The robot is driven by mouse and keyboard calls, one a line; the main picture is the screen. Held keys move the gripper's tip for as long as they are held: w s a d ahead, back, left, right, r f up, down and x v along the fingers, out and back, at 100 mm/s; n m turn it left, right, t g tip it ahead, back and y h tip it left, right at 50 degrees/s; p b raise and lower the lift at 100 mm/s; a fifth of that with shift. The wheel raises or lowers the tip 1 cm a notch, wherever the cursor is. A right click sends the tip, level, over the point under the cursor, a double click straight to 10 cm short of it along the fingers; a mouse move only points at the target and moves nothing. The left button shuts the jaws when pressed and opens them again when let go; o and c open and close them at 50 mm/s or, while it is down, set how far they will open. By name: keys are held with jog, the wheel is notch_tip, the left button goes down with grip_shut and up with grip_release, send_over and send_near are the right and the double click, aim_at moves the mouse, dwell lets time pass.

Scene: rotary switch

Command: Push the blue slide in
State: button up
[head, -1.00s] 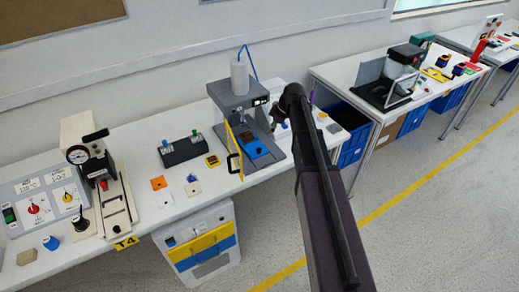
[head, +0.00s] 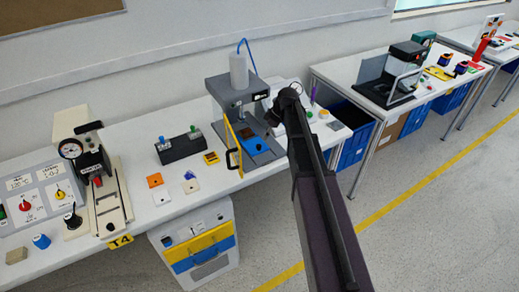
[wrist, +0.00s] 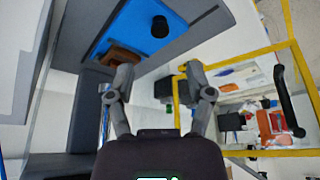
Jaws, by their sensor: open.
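The blue slide (head: 261,146) lies in the base of the grey press fixture (head: 217,88) in the head view. In the wrist view the blue slide (wrist: 185,20) is at the top, with a black round knob (wrist: 160,27) on it and a brown piece (wrist: 125,55) by its near end. My gripper (head: 271,119) is beside the fixture's right side in the head view, its fingers small and partly hidden by my arm. In the wrist view my gripper (wrist: 158,76) has its fingers spread and empty, apart from the knob in the picture.
A yellow-framed guard with a black handle (wrist: 289,101) stands open at the fixture's front. A dark block with switches (head: 180,147) and small coloured plates are left of it. The aisle floor is clear.

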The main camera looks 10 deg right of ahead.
aim_at(259, 145)
jog(key=shift+b+x, duration=3.6)
jog(key=shift+x, duration=0.6)
grip_shut()
